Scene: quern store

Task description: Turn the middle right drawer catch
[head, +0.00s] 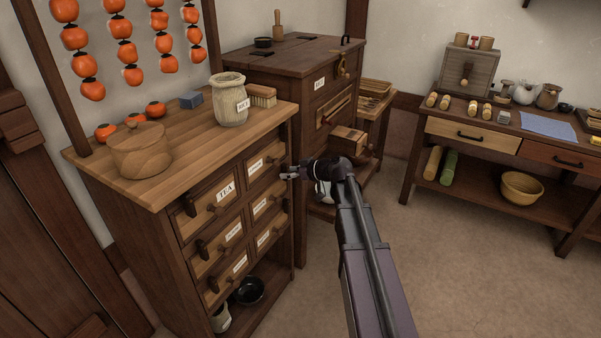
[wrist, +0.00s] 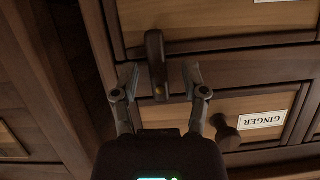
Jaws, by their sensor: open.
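The drawer cabinet (head: 165,225) stands at the left in the head view, with two columns of small labelled drawers. The middle right drawer (head: 260,208) shows left of my arm. My gripper (head: 284,172) is at the cabinet's right side, near the upper right drawer in the picture. In the wrist view, my open gripper (wrist: 161,79) has one finger on each side of a dark oblong catch (wrist: 155,55). The catch lies between the fingertips, and contact cannot be told. Its drawer cannot be told for sure. A drawer labelled GINGER (wrist: 282,105) with a round knob (wrist: 227,133) is below right.
A lidded wooden box (head: 140,152), a jar (head: 229,100) and a brush (head: 262,95) stand on the cabinet top. A taller chest (head: 290,60) stands behind, with a drawer pulled out. A worktable (head: 480,138) is at the right. The floor between is clear.

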